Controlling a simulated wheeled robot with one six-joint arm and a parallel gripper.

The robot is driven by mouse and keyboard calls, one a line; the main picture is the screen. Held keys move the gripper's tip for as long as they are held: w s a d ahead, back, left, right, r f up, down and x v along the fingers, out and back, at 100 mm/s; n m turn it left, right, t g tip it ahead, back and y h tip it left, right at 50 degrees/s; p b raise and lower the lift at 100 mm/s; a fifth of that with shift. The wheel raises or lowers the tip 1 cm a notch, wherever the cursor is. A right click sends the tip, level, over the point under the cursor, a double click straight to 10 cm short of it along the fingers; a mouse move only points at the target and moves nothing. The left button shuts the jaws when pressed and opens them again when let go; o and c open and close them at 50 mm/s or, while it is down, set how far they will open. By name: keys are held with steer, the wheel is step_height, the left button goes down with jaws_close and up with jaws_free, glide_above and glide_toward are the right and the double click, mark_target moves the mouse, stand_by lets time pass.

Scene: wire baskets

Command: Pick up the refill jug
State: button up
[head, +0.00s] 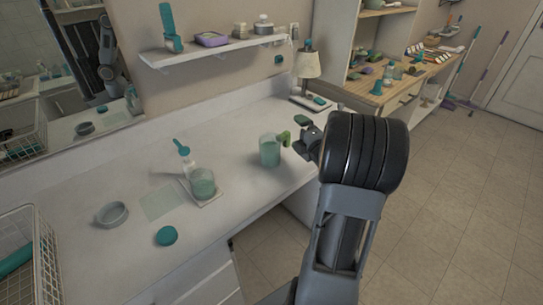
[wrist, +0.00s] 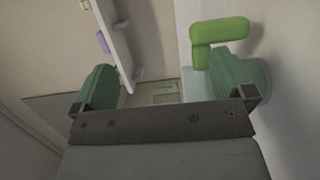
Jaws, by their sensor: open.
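The refill jug (head: 269,153) is a clear jug with greenish contents and a bright green handle on its right side. It stands upright on the white counter near the front edge. My gripper (head: 301,133) is just right of the handle, open and empty. In the wrist view the green handle of the jug (wrist: 220,32) shows above the right green-padded finger, and my gripper (wrist: 166,85) has its two fingers spread wide. The right finger hides part of the jug body, and I cannot tell whether it touches the jug.
A wall shelf (head: 210,48) hangs above. The counter left of the jug has some free room.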

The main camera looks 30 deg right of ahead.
mark_target(289, 141)
steer(key=f, duration=0.7)
steer(key=shift+w, duration=0.35)
steer(key=shift+w+d, duration=0.2)
steer(key=shift+w, duration=3.2)
steer(key=shift+c, duration=0.5)
steer(key=c, duration=1.6)
